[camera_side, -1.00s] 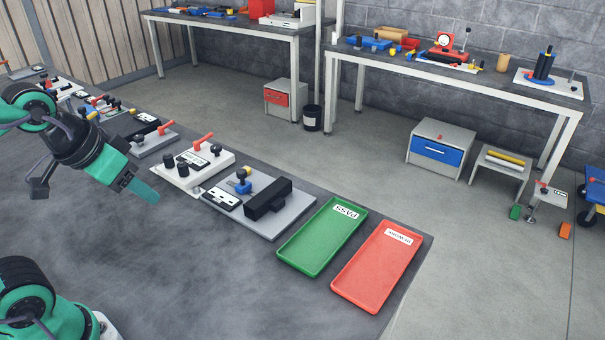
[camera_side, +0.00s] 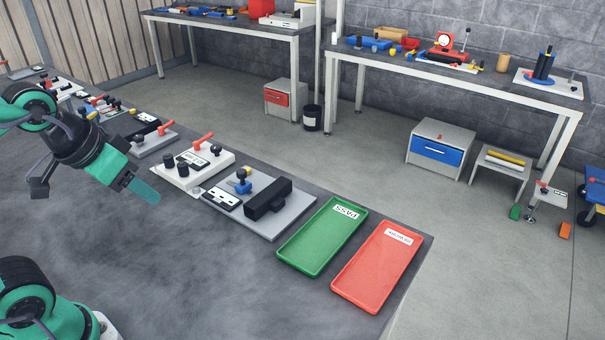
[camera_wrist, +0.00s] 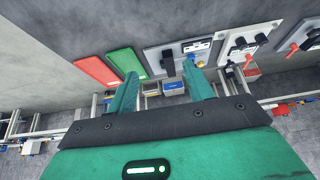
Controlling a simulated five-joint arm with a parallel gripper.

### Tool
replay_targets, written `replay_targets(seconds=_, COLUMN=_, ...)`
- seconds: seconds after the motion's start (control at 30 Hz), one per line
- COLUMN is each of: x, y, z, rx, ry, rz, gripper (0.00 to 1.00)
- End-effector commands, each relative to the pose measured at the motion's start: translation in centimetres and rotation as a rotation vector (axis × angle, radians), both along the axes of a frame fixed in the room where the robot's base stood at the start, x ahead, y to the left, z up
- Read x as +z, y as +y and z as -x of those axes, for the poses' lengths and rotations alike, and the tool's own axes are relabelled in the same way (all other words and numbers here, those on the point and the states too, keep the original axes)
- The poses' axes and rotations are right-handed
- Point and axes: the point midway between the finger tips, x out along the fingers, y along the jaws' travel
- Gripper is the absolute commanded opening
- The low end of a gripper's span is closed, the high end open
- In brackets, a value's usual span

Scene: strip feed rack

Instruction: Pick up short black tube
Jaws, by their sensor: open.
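My gripper (camera_side: 145,190) hangs above the left part of the dark table in the side view, apart from everything. The wrist view shows its two teal fingers (camera_wrist: 161,70) spread with nothing between them. Several short black cylinders stand upright on a white plate (camera_side: 206,172): one at the left (camera_side: 167,160), one at its front (camera_side: 183,169) and one farther right (camera_side: 216,150). I cannot tell which of them, if any, is the short black tube. The white plate also shows in the wrist view (camera_wrist: 232,52), where its parts are small.
A grey plate (camera_side: 288,206) with a black block (camera_side: 268,199) and a blue-yellow part (camera_side: 243,182) lies beside the white plate. A green tray (camera_side: 310,254) and a red tray (camera_side: 365,281) lie near the table's right edge. The table's front middle is clear.

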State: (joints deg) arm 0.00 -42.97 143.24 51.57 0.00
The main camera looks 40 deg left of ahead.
Motion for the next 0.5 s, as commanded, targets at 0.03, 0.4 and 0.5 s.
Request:
replay_targets(seconds=0.03, x=0.00, y=0.00, z=0.00, rx=0.000, ry=0.000, rz=0.000, gripper=0.62)
replay_targets(seconds=0.4, x=0.11, y=0.00, z=-0.16, rx=0.000, ry=0.002, rz=0.000, gripper=0.62)
replay_targets(seconds=0.5, x=0.36, y=0.01, z=-0.60, rx=0.000, ry=0.009, rz=0.000, gripper=0.62)
